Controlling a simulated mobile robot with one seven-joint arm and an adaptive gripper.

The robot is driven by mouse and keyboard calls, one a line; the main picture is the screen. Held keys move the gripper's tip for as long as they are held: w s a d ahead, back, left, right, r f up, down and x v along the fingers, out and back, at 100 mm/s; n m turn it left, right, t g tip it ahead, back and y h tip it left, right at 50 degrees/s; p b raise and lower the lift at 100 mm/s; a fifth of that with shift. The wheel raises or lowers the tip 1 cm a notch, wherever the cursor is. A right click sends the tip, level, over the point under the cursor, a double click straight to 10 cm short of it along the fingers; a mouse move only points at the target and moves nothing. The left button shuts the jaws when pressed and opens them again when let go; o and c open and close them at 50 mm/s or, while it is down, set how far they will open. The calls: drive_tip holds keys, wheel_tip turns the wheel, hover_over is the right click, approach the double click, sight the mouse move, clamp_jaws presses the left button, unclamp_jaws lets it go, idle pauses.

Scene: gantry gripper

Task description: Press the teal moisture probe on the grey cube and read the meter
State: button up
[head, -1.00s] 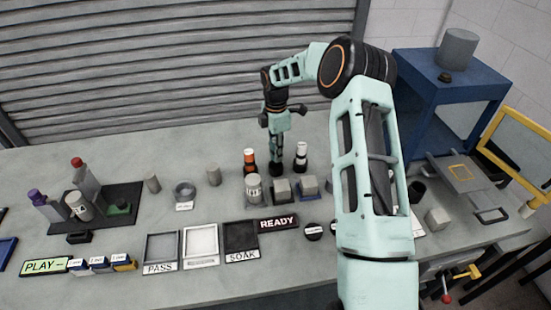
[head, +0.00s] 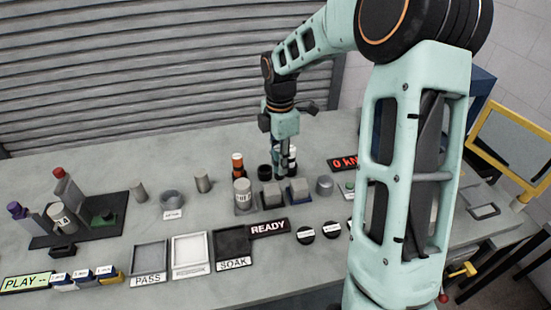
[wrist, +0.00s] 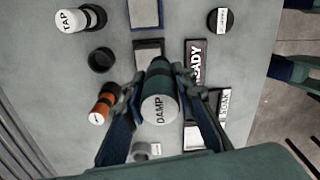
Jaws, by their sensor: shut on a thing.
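My gripper (head: 281,172) is shut on the teal moisture probe, whose white end cap (wrist: 160,109) reads DAMP in the wrist view. The probe's teal body (wrist: 161,76) points away from the wrist camera towards a grey cube (wrist: 149,52) and covers part of it. In the head view my gripper is just behind the grey cube (head: 271,196) on a dark base and a second grey cube (head: 299,189) on a blue base. I cannot tell whether the probe touches a cube. Its tip is hidden. A lit display (head: 343,162) reads 0 kN.
An empty black holder (wrist: 101,60) stands between an orange tool (wrist: 103,106) and a white TAP tool (wrist: 74,20). A labelled cylinder (head: 242,191) stands left of the cubes. The READY sign (head: 268,228) and SOAK tray (head: 234,240) lie in front.

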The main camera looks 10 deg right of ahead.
drive_tip(key=shift+a+r+p, duration=0.15)
drive_tip(key=shift+r+p, duration=0.2)
drive_tip(key=shift+p, duration=0.45)
drive_tip(key=shift+w+a+p, duration=0.15)
drive_tip(key=shift+w+p, duration=0.15)
drive_tip(key=shift+p, duration=0.5)
drive_tip(key=shift+w+a+f, duration=0.2)
drive_tip(key=shift+w+f, duration=0.1)
drive_tip(key=shift+f, duration=0.95)
drive_tip(key=shift+w+a+f, duration=0.15)
drive_tip(key=shift+w+f, duration=0.15)
drive_tip(key=shift+f, duration=1)
drive_tip(key=shift+w+a+f, duration=0.2)
drive_tip(key=shift+w+f, duration=0.1)
drive_tip(key=shift+f, duration=0.95)
drive_tip(key=shift+f+b, duration=0.45)
drive_tip(key=shift+f, duration=0.1)
drive_tip(key=shift+r, duration=0.15)
wheel_tip(320, 180, up, 7)
drive_tip(key=p, duration=0.5)
